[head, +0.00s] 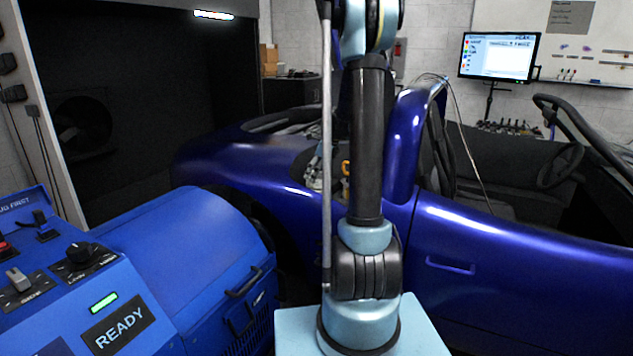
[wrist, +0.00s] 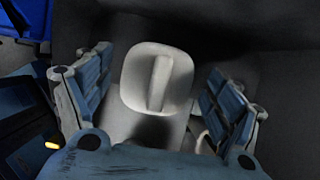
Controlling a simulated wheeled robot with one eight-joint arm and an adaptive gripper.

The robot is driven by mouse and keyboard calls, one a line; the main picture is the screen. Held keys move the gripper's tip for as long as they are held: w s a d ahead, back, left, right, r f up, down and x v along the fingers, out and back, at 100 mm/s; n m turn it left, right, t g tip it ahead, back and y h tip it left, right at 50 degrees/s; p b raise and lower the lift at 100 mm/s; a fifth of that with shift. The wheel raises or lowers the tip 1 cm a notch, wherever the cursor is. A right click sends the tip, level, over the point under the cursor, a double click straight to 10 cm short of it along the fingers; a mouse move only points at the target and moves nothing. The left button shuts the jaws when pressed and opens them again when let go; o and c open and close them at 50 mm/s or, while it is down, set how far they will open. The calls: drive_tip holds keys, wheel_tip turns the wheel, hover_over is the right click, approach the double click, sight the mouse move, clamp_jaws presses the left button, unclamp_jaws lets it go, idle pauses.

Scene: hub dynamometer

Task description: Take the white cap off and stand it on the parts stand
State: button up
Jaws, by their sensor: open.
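The white cap (wrist: 148,62) shows in the wrist view as a rounded square with a raised ridge across its middle. It sits on a pale body (wrist: 115,120) below it, partly in shadow. My gripper (wrist: 155,85) is open, with one blue-padded finger on each side of the cap and a visible gap at both sides. I cannot make out the parts stand in either view.
In the head view a blue dynamometer unit (head: 190,255) with a READY display (head: 119,330) stands at the left. A blue convertible car (head: 500,270) fills the right and middle. A monitor (head: 498,56) stands at the back right.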

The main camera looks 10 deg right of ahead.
drive_tip(key=c, duration=1.1)
